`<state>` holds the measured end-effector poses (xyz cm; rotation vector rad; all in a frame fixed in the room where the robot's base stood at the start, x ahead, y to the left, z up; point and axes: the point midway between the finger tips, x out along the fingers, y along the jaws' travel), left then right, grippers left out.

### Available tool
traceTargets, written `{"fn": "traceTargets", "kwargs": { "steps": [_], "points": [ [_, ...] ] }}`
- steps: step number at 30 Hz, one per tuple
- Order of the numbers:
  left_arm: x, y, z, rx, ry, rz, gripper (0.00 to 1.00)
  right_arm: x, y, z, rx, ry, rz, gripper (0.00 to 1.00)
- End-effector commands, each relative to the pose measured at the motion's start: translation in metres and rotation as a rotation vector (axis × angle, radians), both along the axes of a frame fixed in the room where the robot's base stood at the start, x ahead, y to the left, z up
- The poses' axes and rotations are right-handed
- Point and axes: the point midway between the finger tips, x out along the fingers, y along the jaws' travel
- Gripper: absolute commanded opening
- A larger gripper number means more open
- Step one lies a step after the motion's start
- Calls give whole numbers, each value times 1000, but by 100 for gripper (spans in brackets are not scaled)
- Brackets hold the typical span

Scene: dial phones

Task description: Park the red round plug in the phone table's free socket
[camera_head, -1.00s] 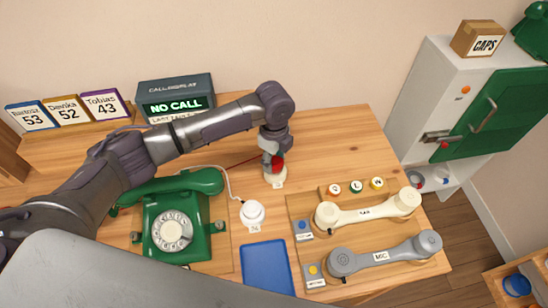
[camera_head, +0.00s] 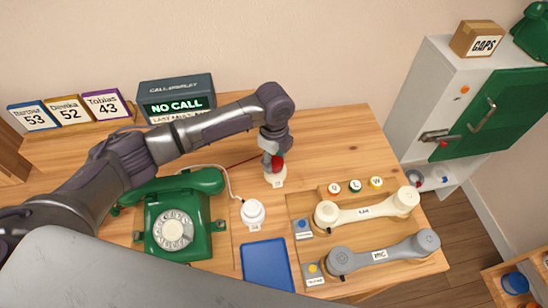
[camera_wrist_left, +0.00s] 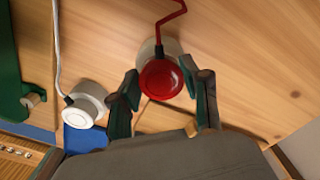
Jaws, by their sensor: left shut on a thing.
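The red round plug (camera_head: 277,163) is at the white socket (camera_head: 275,180) near the middle of the phone table (camera_head: 330,140). My left gripper (camera_head: 271,160) points down over this socket and is shut on the plug. In the left wrist view the red plug (camera_wrist_left: 161,79) shows between the two fingers, with its red cord running up and the pale socket rim (camera_wrist_left: 150,50) behind it. Whether it is fully seated cannot be told. A white round plug (camera_head: 253,212) sits in another socket to the front left. My right gripper is not in view.
A green dial phone (camera_head: 175,225) stands at the left. A blue pad (camera_head: 266,262) lies in front. A wooden tray with a cream handset (camera_head: 368,210) and a grey handset (camera_head: 385,255) is at the right. The table behind the socket is clear.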

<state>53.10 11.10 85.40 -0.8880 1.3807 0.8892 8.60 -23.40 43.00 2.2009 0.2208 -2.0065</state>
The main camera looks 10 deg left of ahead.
Motion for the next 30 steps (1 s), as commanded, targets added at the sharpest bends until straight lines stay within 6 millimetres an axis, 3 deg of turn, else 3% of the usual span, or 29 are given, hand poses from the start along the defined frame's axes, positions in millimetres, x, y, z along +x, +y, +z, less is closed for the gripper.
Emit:
{"fn": "traceTargets", "kwargs": {
  "steps": [25,26,30],
  "points": [
    [0,0,-13,0,-1,0,19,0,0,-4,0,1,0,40],
    [0,0,-13,0,-1,0,48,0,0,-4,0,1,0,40],
    [0,0,-13,0,0,0,72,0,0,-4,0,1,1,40]
  ]
}}
